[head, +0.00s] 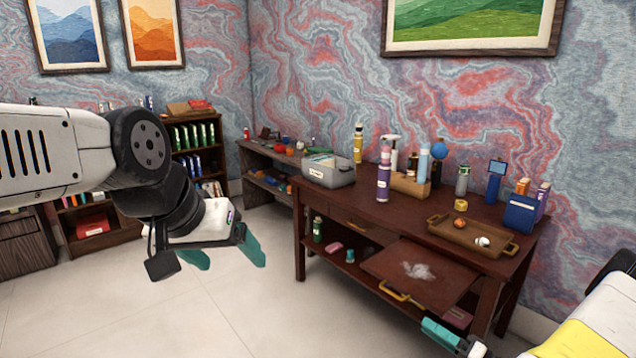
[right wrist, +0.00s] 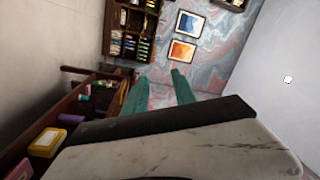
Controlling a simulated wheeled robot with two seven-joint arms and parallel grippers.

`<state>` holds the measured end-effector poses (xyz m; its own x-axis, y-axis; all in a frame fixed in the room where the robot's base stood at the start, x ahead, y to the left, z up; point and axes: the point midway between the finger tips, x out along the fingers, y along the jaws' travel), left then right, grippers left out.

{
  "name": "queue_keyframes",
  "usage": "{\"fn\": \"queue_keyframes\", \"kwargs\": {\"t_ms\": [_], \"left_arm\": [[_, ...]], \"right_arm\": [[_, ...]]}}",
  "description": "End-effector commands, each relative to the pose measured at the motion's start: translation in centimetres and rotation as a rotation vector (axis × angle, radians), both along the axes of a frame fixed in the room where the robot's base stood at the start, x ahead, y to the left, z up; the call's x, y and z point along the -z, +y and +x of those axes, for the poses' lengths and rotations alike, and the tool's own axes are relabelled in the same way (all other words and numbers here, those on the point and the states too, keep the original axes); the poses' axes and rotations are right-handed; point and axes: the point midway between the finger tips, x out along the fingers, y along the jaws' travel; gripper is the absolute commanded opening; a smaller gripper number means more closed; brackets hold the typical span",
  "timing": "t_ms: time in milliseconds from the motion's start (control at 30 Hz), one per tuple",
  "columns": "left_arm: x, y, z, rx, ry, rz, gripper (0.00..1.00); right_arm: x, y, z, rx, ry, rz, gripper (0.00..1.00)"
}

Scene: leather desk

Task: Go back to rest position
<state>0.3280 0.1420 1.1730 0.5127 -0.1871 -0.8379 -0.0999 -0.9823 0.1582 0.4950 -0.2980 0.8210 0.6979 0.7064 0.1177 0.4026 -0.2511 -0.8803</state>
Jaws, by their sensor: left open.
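My left gripper (head: 225,258) hangs in the air at the left of the head view, over the floor and left of the desk. Its teal fingers are apart and nothing is between them. My right gripper (head: 440,334) shows only in part at the bottom right of the head view, near the front of the desk. In the right wrist view its two teal fingers (right wrist: 160,86) stand apart with nothing visible between them. The dark wooden desk (head: 345,208) stands at the centre right.
A pulled-out board (head: 435,285) with a whitish patch juts from the desk's front. On the desk stand a grey bin (head: 328,176), several bottles and a wooden tray (head: 450,238). A bookshelf (head: 200,150) is at the back left. The floor (head: 240,310) is clear.

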Motion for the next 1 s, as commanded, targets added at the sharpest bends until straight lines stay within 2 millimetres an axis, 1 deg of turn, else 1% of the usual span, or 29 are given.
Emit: {"fn": "queue_keyframes", "kwargs": {"t_ms": [33, 133, 267, 300, 400, 533, 667, 767, 867, 1000], "left_arm": [[0.0, 0.0, 0.0, 0.000, 0.000, 0.000, 0.79], [0.0, 0.0, 0.0, 0.000, 0.000, 0.000, 0.79], [0.0, 0.0, 0.0, 0.000, 0.000, 0.000, 0.79], [0.0, 0.0, 0.0, 0.000, 0.000, 0.000, 0.79], [0.0, 0.0, 0.0, 0.000, 0.000, 0.000, 0.79], [0.0, 0.0, 0.0, 0.000, 0.000, 0.000, 0.79], [0.0, 0.0, 0.0, 0.000, 0.000, 0.000, 0.79], [0.0, 0.0, 0.0, 0.000, 0.000, 0.000, 0.79], [0.0, 0.0, 0.0, 0.000, 0.000, 0.000, 0.79], [0.0, 0.0, 0.0, 0.000, 0.000, 0.000, 0.79]], "right_arm": [[-1.4, 0.8, 0.3, -0.057, 0.016, -0.017, 0.32], [-4.3, 2.7, 0.5, -0.187, 0.073, -0.051, 0.32], [-8.8, 6.2, 0.0, -0.383, 0.186, -0.138, 0.32], [-10.1, 7.2, -0.4, -0.439, 0.225, -0.174, 0.32], [-13.2, 9.6, -1.6, -0.551, 0.324, -0.277, 0.32], [-16.8, 12.1, -3.6, -0.645, 0.446, -0.435, 0.32], [-20.0, 13.9, -5.8, -0.679, 0.547, -0.611, 0.32], [-22.3, 14.9, -7.6, -0.660, 0.607, -0.751, 0.32], [-24.4, 15.6, -9.3, -0.609, 0.648, -0.880, 0.32], [-27.3, 16.0, -11.5, -0.487, 0.663, -1.041, 0.32]]}}
